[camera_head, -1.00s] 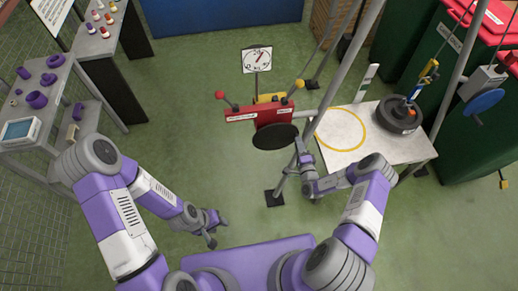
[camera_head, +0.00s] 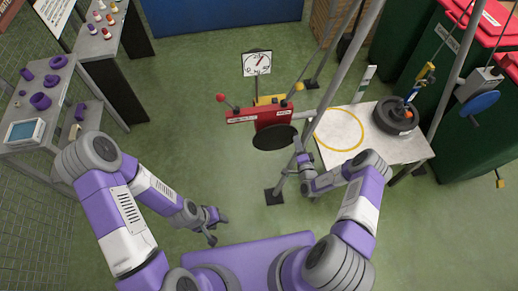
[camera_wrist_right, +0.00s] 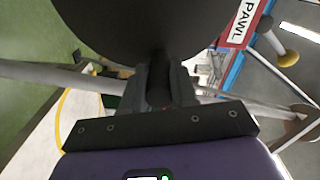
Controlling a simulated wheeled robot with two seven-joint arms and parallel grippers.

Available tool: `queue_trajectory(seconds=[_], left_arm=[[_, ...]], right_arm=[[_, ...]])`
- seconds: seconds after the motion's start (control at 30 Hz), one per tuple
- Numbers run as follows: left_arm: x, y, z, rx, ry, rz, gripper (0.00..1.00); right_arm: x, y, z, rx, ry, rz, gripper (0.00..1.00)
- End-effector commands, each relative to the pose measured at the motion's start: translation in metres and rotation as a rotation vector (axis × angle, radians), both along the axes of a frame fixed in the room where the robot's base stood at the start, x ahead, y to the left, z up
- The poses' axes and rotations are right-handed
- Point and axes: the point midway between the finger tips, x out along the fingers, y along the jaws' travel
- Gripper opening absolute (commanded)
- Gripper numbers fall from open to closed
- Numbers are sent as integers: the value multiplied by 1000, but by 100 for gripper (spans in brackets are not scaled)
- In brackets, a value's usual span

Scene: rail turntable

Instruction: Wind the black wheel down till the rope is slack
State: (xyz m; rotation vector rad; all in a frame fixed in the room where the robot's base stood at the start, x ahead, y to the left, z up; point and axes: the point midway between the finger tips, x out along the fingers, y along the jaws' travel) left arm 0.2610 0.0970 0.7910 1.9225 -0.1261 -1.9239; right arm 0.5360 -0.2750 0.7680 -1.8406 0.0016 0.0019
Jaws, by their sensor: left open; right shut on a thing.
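The black wheel (camera_head: 274,138) sits on the front of a red winch (camera_head: 258,116). My right gripper (camera_head: 299,148) is at the wheel's right edge. In the right wrist view the wheel (camera_wrist_right: 150,22) fills the top, and the fingers (camera_wrist_right: 160,85) are shut on its edge; the exact grip is partly hidden. My left gripper (camera_head: 212,228) is open and empty, low over the floor, away from the winch. A yellow-and-blue hook (camera_head: 425,74) meets a black weight (camera_head: 396,115) on the table. I cannot tell whether the rope above it is taut.
The pale table (camera_head: 380,150) bears a yellow ring mark (camera_head: 340,130) left of the weight. The winch has red-knobbed and yellow-knobbed levers. A dial (camera_head: 257,62) stands behind it. A grey pole rises beside my right gripper.

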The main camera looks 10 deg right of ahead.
Motion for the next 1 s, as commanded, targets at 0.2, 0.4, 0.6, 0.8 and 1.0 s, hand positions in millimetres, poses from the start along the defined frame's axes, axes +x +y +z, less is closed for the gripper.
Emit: queue_trajectory(seconds=[0.2,0.4,0.6,0.8,1.0], left_arm=[[0,0,0,0,0,0,43],[0,0,3,0,0,0,43],[0,0,12,0,0,0,43],[0,0,20,0,0,0,43],[0,0,27,0,0,0,43]], right_arm=[[2,-1,4,-3,-12,-2,0],[2,0,6,-18,-12,-1,0],[2,2,12,-74,-12,-1,0],[2,4,17,-136,-11,-2,0],[3,6,21,-192,-12,-1,0]])
